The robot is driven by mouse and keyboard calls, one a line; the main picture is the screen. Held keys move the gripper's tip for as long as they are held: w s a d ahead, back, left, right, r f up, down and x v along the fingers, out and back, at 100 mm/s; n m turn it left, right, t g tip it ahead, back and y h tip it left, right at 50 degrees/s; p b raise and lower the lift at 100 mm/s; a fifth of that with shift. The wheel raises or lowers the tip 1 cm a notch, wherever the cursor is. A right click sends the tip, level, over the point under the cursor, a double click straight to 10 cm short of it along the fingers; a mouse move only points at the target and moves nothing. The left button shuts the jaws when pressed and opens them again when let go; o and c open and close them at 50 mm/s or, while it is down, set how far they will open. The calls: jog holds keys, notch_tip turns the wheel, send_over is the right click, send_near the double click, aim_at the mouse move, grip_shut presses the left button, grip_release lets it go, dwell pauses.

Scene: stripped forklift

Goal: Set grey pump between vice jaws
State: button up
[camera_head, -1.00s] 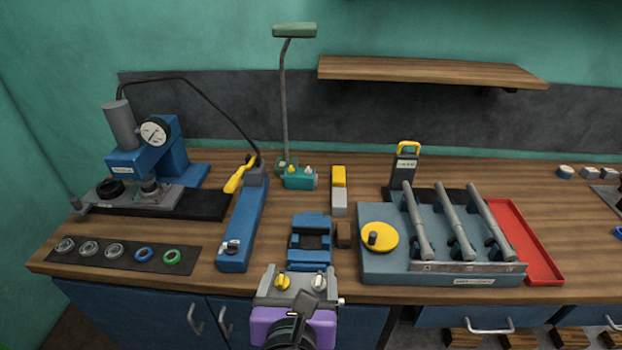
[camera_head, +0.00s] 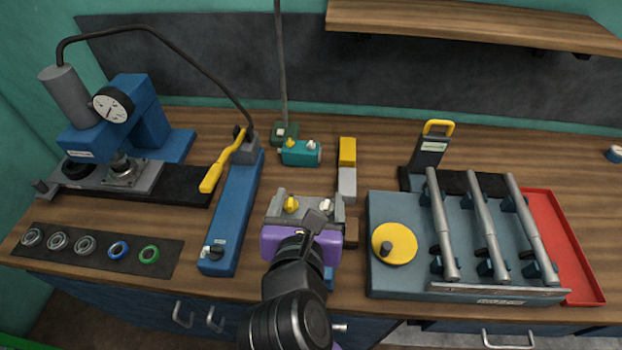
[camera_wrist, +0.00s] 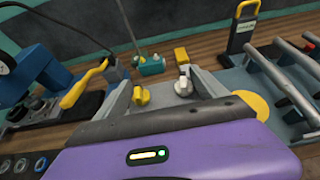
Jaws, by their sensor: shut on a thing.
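The grey pump (camera_head: 308,211), with a yellow knob and a white knob on top, is held in my gripper (camera_head: 304,203). The gripper is shut on it, its purple body on the near side. The pump also shows in the wrist view (camera_wrist: 161,100) between the grey fingers. The blue vice (camera_head: 329,279) is almost wholly hidden under my gripper and arm in the head view; only a blue sliver shows. The pump appears above the vice area, but I cannot tell its height or whether it touches the jaws.
A long blue tool with a yellow handle (camera_head: 233,225) lies left of the pump. A teal pump (camera_head: 300,153) stands behind. A yellow and grey block pair (camera_head: 347,183) and a brown block (camera_head: 351,231) are right. A grey-blue fixture (camera_head: 400,281) stands further right.

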jog(key=shift+w+f, duration=0.1)
jog(key=shift+f, duration=0.9)
notch_tip(320, 180, down, 4)
jog(key=b, duration=0.5)
jog(key=shift+f, duration=0.1)
jog(key=shift+p, duration=0.6)
jog(key=shift+f+p, duration=0.25)
jog(key=shift+p, duration=0.1)
dwell(0.6)
jog(key=shift+f, duration=1.75)
dwell(1.1)
